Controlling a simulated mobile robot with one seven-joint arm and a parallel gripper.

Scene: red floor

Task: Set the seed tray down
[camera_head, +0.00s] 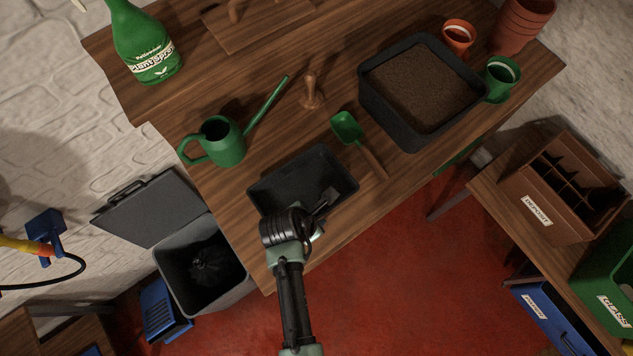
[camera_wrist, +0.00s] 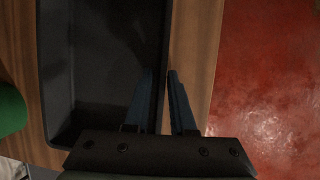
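The seed tray (camera_head: 283,182) is a shallow black rectangular tray at the front edge of the wooden bench. It looks empty and roughly level. I cannot tell whether its base touches the bench top. My gripper (camera_head: 318,208) is at its front right side. In the wrist view the tray (camera_wrist: 105,60) fills the left half. My gripper's two fingers (camera_wrist: 161,75) stand close together, one on each side of the tray's rim, and look shut on it.
A soil-filled bin (camera_head: 372,100) stands right. An open grey bin (camera_head: 168,270) stands on the floor.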

